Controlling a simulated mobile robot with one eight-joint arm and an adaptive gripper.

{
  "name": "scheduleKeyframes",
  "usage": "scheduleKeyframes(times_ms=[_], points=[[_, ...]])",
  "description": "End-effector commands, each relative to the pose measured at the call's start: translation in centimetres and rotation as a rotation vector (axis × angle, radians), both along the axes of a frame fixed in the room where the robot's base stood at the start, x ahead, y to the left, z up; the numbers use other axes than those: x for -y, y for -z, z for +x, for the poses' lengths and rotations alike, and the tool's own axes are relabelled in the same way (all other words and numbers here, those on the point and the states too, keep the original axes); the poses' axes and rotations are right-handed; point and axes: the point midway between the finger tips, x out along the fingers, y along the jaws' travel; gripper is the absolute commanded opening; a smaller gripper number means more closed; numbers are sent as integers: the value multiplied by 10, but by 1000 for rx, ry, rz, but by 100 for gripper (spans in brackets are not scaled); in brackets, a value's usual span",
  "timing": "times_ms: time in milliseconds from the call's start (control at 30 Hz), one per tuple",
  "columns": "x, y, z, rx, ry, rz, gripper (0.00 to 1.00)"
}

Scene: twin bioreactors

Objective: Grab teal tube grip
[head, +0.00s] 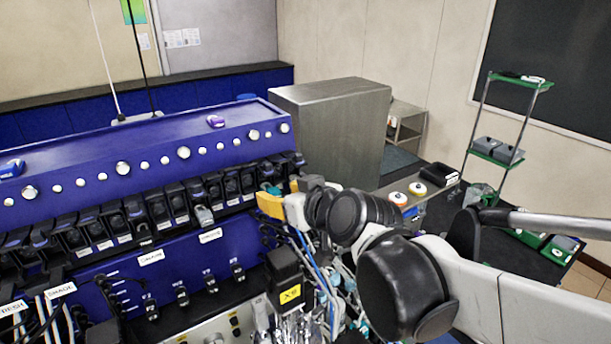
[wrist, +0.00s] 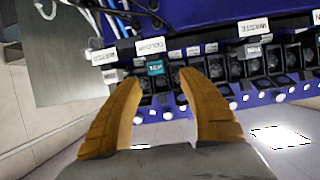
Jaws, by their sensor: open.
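The teal tube grip (wrist: 155,68) is a small teal block in the row of black pump heads in the wrist view, below a white label. In the head view a small teal patch (head: 271,188) shows at the right end of the pump row, just above my gripper's yellow fingers. My gripper (wrist: 160,80) has two orange-yellow fingers spread apart, with the teal grip just ahead of and between their tips. No contact shows. In the head view my gripper (head: 270,203) is at the right end of the blue bioreactor, partly hidden by my arm.
The blue bioreactor housing (head: 150,150) carries black pump heads (head: 160,208) close beside the fingers. Tubes and cables (head: 325,275) hang below my wrist. A grey metal cabinet (head: 335,115) stands behind. A green-shelved rack (head: 497,152) is at the right.

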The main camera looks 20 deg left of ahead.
Motion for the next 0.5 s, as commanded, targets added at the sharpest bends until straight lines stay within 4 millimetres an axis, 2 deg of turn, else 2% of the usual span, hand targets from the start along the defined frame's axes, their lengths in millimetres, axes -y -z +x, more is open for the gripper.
scheduleKeyframes(times_ms=[300, 500], points=[[-22, 11, 25, 0, 0, 0, 49], [-34, 19, 35, 0, 1, 0, 49]])
